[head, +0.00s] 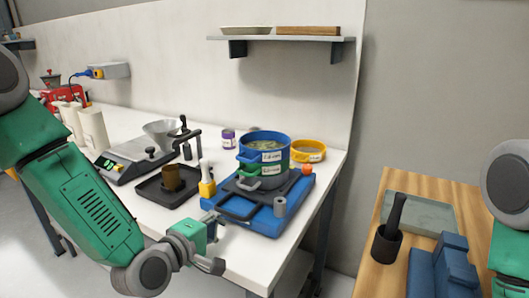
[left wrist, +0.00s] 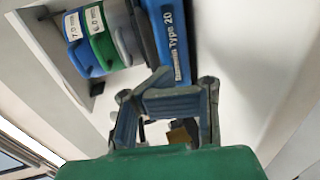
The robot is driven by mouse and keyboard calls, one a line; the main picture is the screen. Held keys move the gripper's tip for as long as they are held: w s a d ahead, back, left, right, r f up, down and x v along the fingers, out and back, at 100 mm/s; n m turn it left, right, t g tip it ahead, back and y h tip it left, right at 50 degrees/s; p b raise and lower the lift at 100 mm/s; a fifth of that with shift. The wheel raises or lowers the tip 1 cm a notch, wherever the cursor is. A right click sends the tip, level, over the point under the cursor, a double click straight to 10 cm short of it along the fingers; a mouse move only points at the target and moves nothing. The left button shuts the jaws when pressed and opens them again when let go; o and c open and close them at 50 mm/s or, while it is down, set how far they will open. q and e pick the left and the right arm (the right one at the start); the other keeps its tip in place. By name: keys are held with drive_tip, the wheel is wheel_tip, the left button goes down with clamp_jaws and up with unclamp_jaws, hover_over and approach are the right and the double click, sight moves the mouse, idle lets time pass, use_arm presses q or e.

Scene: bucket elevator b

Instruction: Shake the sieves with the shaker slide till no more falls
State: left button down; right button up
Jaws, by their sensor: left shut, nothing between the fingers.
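The sieve stack (head: 264,152) stands upright on the blue shaker base (head: 265,219) near the table's right end. Its blue top sieve holds some greenish-grey material; green and grey rings sit below. In the left wrist view the stack (left wrist: 95,40) and the shaker base (left wrist: 180,50) show at the top, tilted. A dark slide frame with a handle (head: 237,207) lies around the foot of the stack. My left gripper (head: 216,248) is shut and empty, in front of the base at the table's front edge, apart from the handle. My right gripper is out of view.
A black tray (head: 158,196) with a brown cup and a yellow-and-white brush (head: 207,182) stand left of the base. A yellow sieve (head: 316,157) is behind. A scale (head: 130,163) is further left. A wooden table (head: 368,253) with a mortar is at right.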

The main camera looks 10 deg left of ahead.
use_arm(q)
drive_tip(key=shift+s+a+f, duration=0.1)
drive_tip(key=shift+s+a, duration=0.2)
drive_tip(key=shift+s, duration=0.35)
drive_tip(key=shift+a, duration=0.1)
drive_tip(key=shift+s+f, duration=0.1)
drive_tip(key=shift+r+x, duration=0.2)
drive_tip(key=shift+x, duration=0.75)
drive_tip(key=shift+r+x, duration=0.2)
drive_tip(key=shift+x, duration=0.7)
drive_tip(key=shift+w, duration=0.25)
drive_tip(key=shift+w+r, duration=0.1)
drive_tip(key=shift+r, duration=0.1)
